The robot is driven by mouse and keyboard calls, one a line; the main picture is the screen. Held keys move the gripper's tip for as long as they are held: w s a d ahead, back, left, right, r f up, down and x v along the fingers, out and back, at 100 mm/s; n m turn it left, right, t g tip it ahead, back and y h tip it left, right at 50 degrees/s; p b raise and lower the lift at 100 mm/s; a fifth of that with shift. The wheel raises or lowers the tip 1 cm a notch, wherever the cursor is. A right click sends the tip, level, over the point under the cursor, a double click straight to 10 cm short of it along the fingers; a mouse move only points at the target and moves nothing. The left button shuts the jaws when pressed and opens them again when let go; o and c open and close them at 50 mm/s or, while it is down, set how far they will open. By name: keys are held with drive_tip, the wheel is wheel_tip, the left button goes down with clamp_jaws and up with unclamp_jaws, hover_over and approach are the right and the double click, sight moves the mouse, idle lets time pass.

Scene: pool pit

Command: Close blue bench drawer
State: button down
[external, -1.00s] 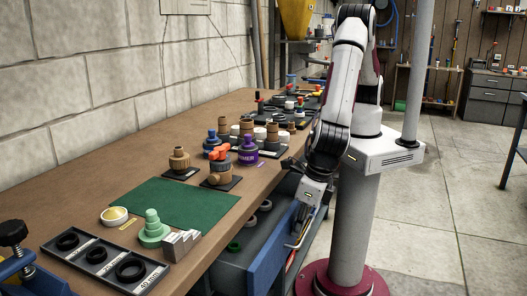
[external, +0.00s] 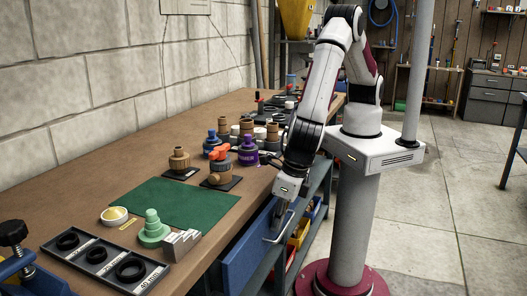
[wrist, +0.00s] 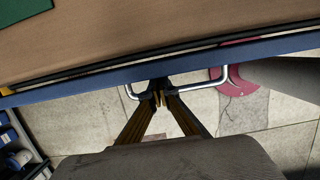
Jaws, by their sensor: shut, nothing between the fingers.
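The blue bench drawer (external: 252,252) is under the near edge of the wooden bench, its front close to the bench edge and its inside hidden. In the wrist view its blue front (wrist: 75,90) runs just beyond the bench edge, with a thin dark strip between. I cannot tell if it is fully flush. Its metal bar handle (wrist: 205,86) sticks out from the front. My gripper (wrist: 160,98) is shut and empty, its fingertips at the drawer front between the handle's two posts. In the external view my gripper (external: 281,208) is just above the handle (external: 279,236).
The bench top (external: 105,178) holds a green mat (external: 180,203), a ring tray (external: 105,262), a green stepped piece (external: 153,230) and several bottles and fittings near the gripper. Yellow and red bins (external: 299,233) sit under the bench. The floor to the right is clear.

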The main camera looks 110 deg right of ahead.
drive_tip(key=v, duration=1)
idle(0.3)
